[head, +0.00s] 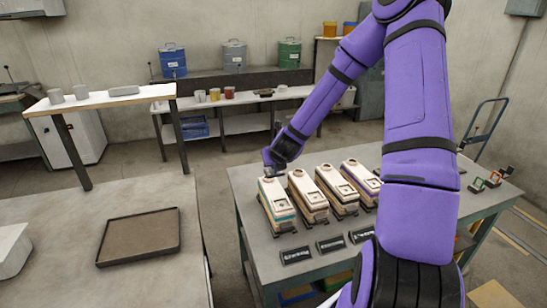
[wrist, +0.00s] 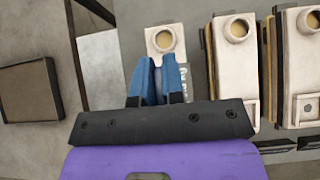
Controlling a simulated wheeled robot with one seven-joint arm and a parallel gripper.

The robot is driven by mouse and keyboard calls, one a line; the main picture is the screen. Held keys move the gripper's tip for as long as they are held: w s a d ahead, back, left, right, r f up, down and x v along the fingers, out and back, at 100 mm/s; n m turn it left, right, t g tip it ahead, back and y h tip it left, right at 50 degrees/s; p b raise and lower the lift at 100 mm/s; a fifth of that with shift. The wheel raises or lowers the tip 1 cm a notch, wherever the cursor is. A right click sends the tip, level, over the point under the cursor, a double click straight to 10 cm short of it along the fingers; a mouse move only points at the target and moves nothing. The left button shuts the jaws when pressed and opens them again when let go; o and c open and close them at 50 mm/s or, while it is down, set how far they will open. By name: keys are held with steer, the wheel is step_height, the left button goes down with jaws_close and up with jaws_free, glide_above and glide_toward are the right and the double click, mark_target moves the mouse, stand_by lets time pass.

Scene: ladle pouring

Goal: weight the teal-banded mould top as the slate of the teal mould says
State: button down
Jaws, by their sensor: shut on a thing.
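The teal-banded mould (head: 277,205) stands at the left end of a row of pale moulds on the grey table. Its pale top has a round pouring cup, which also shows in the wrist view (wrist: 165,40). My gripper (head: 273,168) is low at the far end of this mould. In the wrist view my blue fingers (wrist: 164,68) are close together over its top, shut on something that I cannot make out. The gripper hides much of the mould there. A dark slate (head: 295,255) lies in front of the teal mould; its writing is too small to read.
Other moulds (head: 308,195) stand close on the right, with more slates (head: 330,244) before them. Small coloured items (head: 477,185) stand at the table's right end. A dark-rimmed tray (head: 139,212) lies on the left bench. Grey cups (head: 80,91) stand on a shelf behind.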

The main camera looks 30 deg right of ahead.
steer(key=shift+f, duration=0.2)
steer(key=shift+f, duration=0.45)
steer(key=shift+f, duration=0.1)
stand_by(0.3)
steer(key=shift+f, duration=2.7)
steer(key=shift+f, duration=0.3)
steer(key=c, duration=1.1)
jaws_free()
steer(key=shift+c, duration=0.2)
steer(key=shift+s+r, duration=0.1)
steer(key=shift+s, duration=0.05)
steer(key=v, duration=1)
steer(key=shift+s+a, duration=0.15)
steer(key=shift+s, duration=0.05)
